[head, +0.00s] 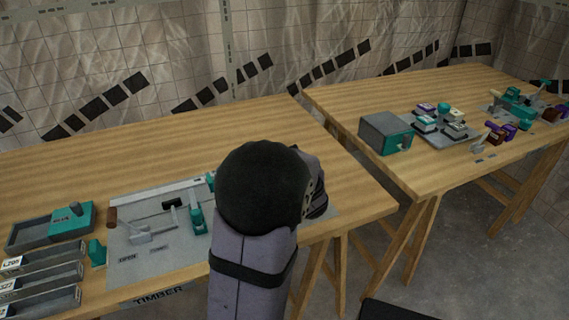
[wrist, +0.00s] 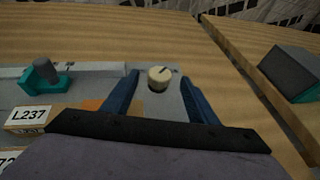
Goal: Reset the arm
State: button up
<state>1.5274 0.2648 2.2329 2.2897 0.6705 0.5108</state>
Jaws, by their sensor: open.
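My gripper (wrist: 159,78) shows in the wrist view with its two blue fingers spread apart and nothing held between them. In the head view my own arm hides the gripper and the right part of the grey panel (head: 125,226) on the near table.
The near table (head: 100,150) holds a grey tray (head: 28,233) with a teal block and labelled bins (head: 40,278) at left. A gap separates it from the far table (head: 350,97), with a grey-teal box (head: 383,133) and several small devices. The near table's back is clear.

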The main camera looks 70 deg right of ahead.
jog(key=shift+s+a+r, duration=0.2)
jog(key=shift+s+a, duration=0.1)
jog(key=shift+a, duration=0.15)
